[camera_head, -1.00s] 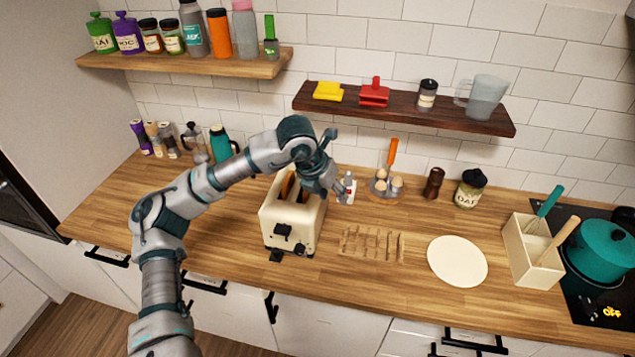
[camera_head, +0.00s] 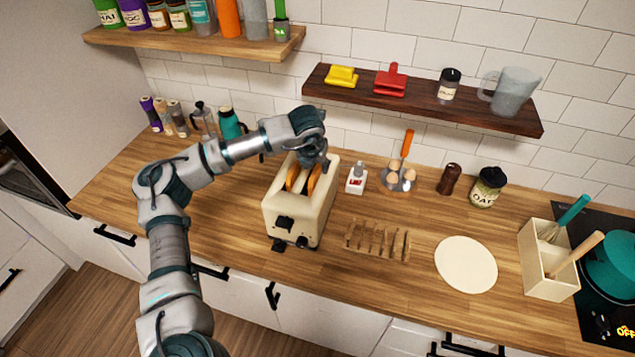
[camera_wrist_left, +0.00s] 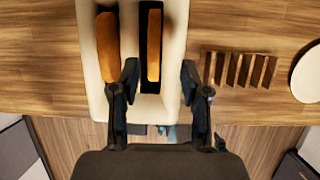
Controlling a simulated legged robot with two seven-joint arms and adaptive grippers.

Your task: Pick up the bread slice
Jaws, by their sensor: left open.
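Two browned bread slices stand upright in the slots of a cream toaster (camera_head: 292,217), their tops poking out. In the head view the left slice (camera_head: 292,178) and the right slice (camera_head: 314,180) show side by side. In the left wrist view the left slice (camera_wrist_left: 107,48) and the right slice (camera_wrist_left: 154,45) sit in their slots. My left gripper (camera_wrist_left: 159,82) is open above the toaster, its fingers on either side of the right slot, with nothing between them that I can see held. In the head view it partly hides the toaster's back right. My right gripper is not seen.
A wooden toast rack (camera_head: 377,242) and a round cream plate (camera_head: 466,264) lie to the toaster's right. A small white bottle (camera_head: 357,178) and an egg holder (camera_head: 399,181) stand behind. A dark shelf (camera_head: 430,105) hangs above the counter.

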